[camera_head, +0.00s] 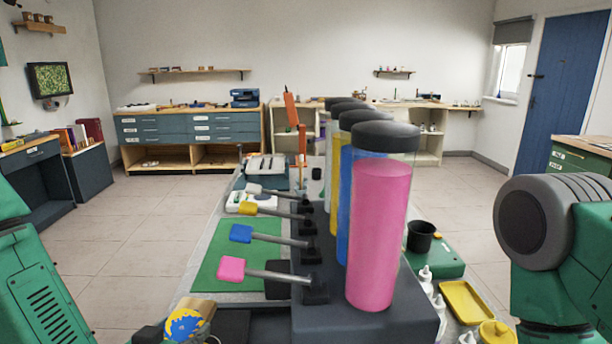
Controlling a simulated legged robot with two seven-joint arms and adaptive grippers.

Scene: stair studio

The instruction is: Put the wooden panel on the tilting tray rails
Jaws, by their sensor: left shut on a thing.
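A tan wooden piece with a blue and yellow round patch (188,324), which looks like the wooden panel, shows at the bottom edge, partly cut off. My left gripper (150,335) is a dark shape at its left side, mostly out of the frame, and seems shut on it. A pale ridged tray on a teal base (266,168) stands at the table's far end; it may be the tilting tray, but its rails are too small to make out. My right arm shows at the right, with its gripper out of view.
Tall tubes with pink (378,235), blue and yellow contents stand on a dark block in mid-view. Coloured-ended levers (232,268) stick out left over a green mat (212,270). A black cup (421,236), white bottles and a yellow tray (467,301) lie right.

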